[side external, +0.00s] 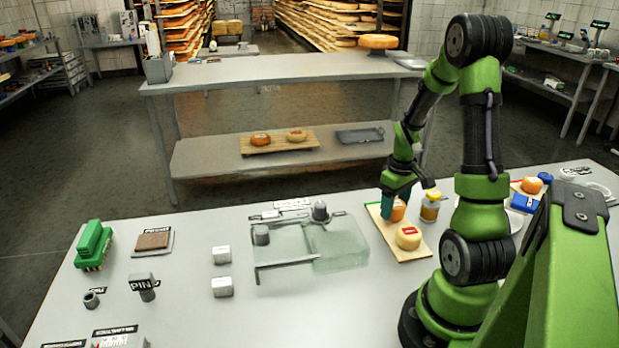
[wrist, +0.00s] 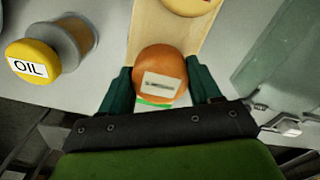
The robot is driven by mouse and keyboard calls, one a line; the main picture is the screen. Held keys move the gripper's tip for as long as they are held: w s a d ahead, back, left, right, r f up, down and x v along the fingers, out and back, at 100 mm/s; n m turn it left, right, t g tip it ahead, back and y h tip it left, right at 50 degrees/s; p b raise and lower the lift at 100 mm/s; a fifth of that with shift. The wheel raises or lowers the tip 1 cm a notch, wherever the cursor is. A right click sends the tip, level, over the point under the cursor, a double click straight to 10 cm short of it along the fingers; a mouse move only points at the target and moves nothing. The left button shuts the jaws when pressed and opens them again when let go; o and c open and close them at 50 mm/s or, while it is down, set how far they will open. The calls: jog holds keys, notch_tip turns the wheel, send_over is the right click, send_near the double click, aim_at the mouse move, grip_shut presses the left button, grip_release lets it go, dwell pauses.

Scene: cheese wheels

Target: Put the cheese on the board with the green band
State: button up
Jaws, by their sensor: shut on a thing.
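My gripper (side external: 389,206) is shut on an orange cheese wheel (side external: 398,212) at the far end of a wooden board (side external: 412,255). In the wrist view the dark green fingers (wrist: 160,78) flank this cheese (wrist: 160,66), which carries a white label. A strip of green (wrist: 155,103) shows at its near edge; I cannot tell whether it belongs to the cheese or the board (wrist: 150,32). A yellow cheese (side external: 409,238) with a red label lies nearer the camera on the same board. I cannot tell whether the held cheese touches the board.
A yellow-capped oil jar (wrist: 32,62) stands close beside the board. A glass-like slab (side external: 338,243) with metal parts lies left of it. Another orange cheese (side external: 532,185) and a blue item (side external: 524,203) are at the right. White blocks (side external: 222,287) stand further left.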

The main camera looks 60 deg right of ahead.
jog(key=shift+f, duration=0.75)
jog(key=shift+f, duration=0.15)
jog(key=o, duration=1.1)
